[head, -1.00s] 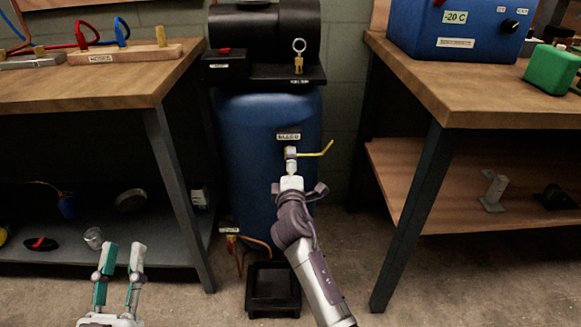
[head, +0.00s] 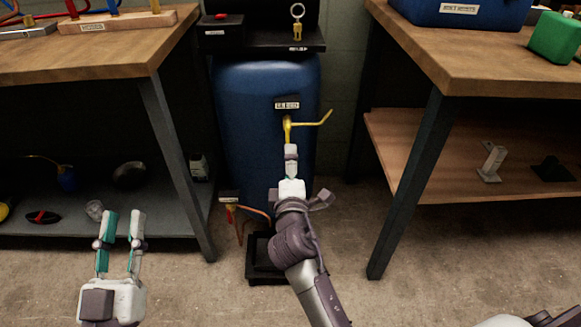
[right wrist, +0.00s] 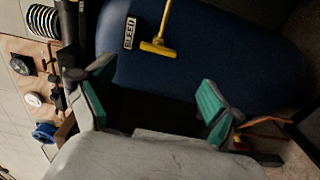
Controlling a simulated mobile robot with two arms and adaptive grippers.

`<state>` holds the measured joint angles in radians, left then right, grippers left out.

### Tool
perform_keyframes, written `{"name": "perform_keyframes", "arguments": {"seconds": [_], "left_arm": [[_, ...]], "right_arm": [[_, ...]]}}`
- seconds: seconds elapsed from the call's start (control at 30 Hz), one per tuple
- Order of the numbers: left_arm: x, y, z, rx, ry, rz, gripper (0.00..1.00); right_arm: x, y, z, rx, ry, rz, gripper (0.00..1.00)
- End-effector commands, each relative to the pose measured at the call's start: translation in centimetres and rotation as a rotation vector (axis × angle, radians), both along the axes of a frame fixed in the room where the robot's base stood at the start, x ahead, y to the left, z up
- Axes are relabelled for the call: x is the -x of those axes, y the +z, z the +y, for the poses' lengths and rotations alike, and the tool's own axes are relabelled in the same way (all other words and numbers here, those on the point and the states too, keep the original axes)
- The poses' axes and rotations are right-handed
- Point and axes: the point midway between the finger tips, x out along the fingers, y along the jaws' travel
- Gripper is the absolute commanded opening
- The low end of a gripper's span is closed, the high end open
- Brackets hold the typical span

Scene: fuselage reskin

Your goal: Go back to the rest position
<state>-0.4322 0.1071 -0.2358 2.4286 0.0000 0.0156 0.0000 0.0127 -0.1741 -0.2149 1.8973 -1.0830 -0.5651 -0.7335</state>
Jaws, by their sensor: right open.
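The blue tank (head: 245,120) stands between two benches, with a BLEED label above a yellow lever valve (head: 318,121). The lever points to the right and slightly up in the head view. The lever also shows in the right wrist view (right wrist: 163,35), beyond my fingertips. My right gripper (head: 291,150) is just below and in front of the valve, seen edge-on in the head view. The right wrist view shows its fingers (right wrist: 155,88) spread with nothing between them. My left gripper (head: 123,213) is at the lower left, fingers apart and empty, over the floor.
A wooden bench (head: 120,50) with a lower shelf stands left, and another bench (head: 480,60) stands right. A black tray (head: 262,280) lies on the floor under the tank. A valve with a red handle (head: 230,212) sits low beside it. Open floor lies in front.

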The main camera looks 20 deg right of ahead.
Motion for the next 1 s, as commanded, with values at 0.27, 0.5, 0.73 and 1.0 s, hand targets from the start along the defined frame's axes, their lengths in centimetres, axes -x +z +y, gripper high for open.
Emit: {"name": "perform_keyframes", "arguments": {"seconds": [0.27,0.5,0.73,1.0], "left_arm": [[0.0,0.0,0.0,0.000,0.000,0.000,0.31],[0.0,0.0,0.0,0.000,0.000,0.000,0.31],[0.0,0.0,0.0,0.000,0.000,0.000,0.31],[0.0,0.0,0.0,0.000,0.000,0.000,0.31]], "right_arm": [[0.7,0.0,0.2,0.000,-0.001,0.000,0.92],[0.7,0.0,0.2,0.000,-0.001,-0.001,0.92],[2.1,0.2,0.7,-0.165,0.087,-0.056,0.92],[8.5,4.1,3.2,-0.818,0.415,-0.240,0.92]]}}
